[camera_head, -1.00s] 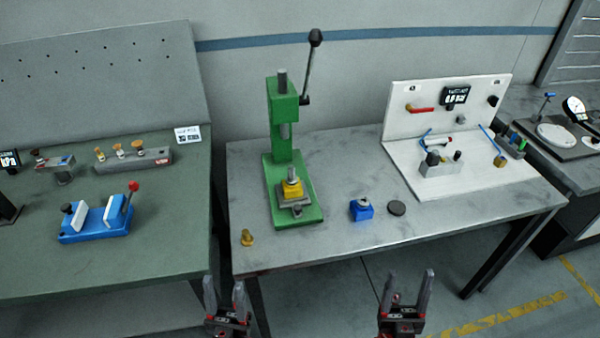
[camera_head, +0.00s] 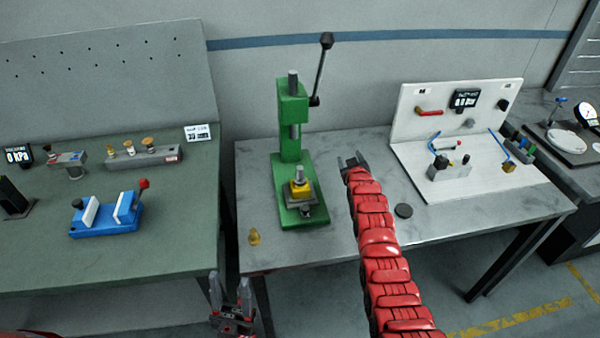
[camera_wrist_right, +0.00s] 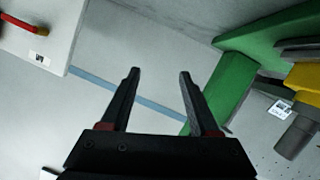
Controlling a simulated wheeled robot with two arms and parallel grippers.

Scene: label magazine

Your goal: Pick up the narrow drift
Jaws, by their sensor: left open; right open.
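A grey rack (camera_head: 170,154) on the green bench at left holds several brass-topped pins (camera_head: 147,143) of differing widths, which may be the drifts. I cannot tell for certain which is the narrow drift. A small brass piece (camera_head: 254,238) stands at the front left of the grey table. My left gripper (camera_head: 231,290) is open and empty in front of the table's front edge. My right gripper (camera_head: 352,160) is open and empty over the grey table, right of the green press. Its open fingers also show in the right wrist view (camera_wrist_right: 158,90).
The green press (camera_head: 290,150) holds a yellow block (camera_head: 300,187) and has a raised lever. A dark disc (camera_head: 403,211) lies right of my arm. A white panel fixture (camera_head: 450,125) stands at right. A blue vise-like fixture (camera_head: 105,220) sits on the green bench (camera_head: 160,260).

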